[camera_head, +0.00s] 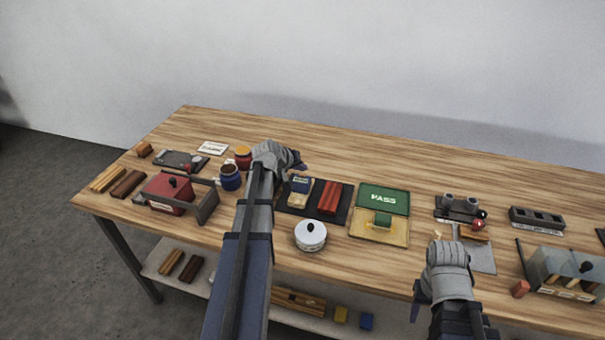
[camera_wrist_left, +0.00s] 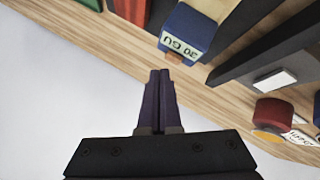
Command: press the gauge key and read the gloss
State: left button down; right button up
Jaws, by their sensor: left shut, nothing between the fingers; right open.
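The gauge (camera_head: 299,190) is a small block with a blue top and a pale body. It sits on the black mat (camera_head: 343,212) beside the red panel (camera_head: 329,197). In the left wrist view its blue end (camera_wrist_left: 190,28) carries a pale display with upside-down dark characters; "GU" seems legible, the digits are not certain. I cannot make out the key. My left gripper (camera_head: 299,165) is shut and empty, just behind the gauge and apart from it; its fingers also show in the left wrist view (camera_wrist_left: 160,80). My right gripper (camera_head: 425,285) is open near the table's front edge.
A white lidded pot (camera_head: 311,238) stands in front of the mat. Red and blue jars (camera_head: 230,182) are left of my left arm. A green PASS board (camera_head: 383,197) lies right of the mat. The table behind my left gripper is clear.

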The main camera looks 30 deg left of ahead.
aim_at(302, 179)
pick_arm(q)
notch_tip(302, 179, up, 5)
jog(key=p, duration=0.5)
dwell(0.4)
jog(key=shift+d, duration=0.15)
dwell(0.4)
jog(key=s+d+f+m+g+h, duration=0.1)
jog(key=s+d+f+m+g, duration=0.1)
jog(key=d, duration=0.5)
jog(key=s+d+f+m+g, duration=0.1)
jog(key=s+d+m, duration=0.15)
jog(key=d, duration=0.45)
jog(key=s+d+f+m+g+h, duration=0.1)
jog(key=s+d+f+g, duration=0.1)
jog(key=d, duration=0.6)
jog(key=s+d+m+g+y, duration=0.2)
jog(key=s+d+m, duration=0.1)
jog(key=s+d, duration=0.4)
jog(key=s+d+f+m+g+y, duration=0.1)
jog(key=s+d+m+g+y, duration=0.1)
jog(key=s+d, duration=0.5)
jog(key=s+m, duration=0.1)
jog(key=s, duration=0.4)
jog(key=shift+s+d+f+g, duration=0.3)
jog(key=shift+s+d, duration=0.05)
